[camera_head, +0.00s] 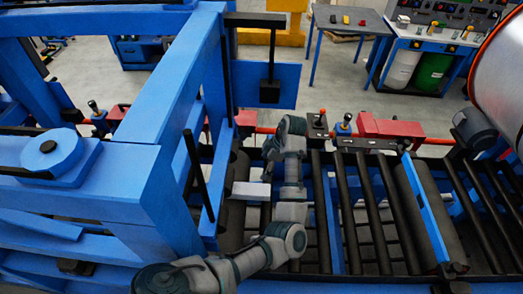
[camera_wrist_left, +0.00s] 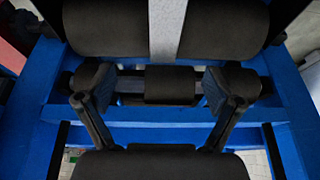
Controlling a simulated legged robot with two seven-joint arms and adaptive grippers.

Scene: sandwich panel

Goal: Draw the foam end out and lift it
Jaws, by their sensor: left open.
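The foam end (camera_head: 250,190) is a pale grey strip that sticks out over a dark roller beside the blue frame. In the left wrist view the foam strip (camera_wrist_left: 167,28) comes in from the top over the large dark roller and its near end stops short of my fingers. My left gripper (camera_wrist_left: 158,92) is open, with its two fingers apart and nothing between them that I can see as held. In the head view my left arm reaches in from the bottom, with the left gripper (camera_head: 271,160) just right of the foam; its fingertips are hard to make out.
The blue machine frame (camera_head: 150,170) stands close on the left. A dark roller (camera_wrist_left: 90,30) lies under the foam and a blue crossbar (camera_wrist_left: 140,115) lies below my fingers. Dark conveyor rollers (camera_head: 375,215) extend to the right. A red bar (camera_head: 390,130) runs behind.

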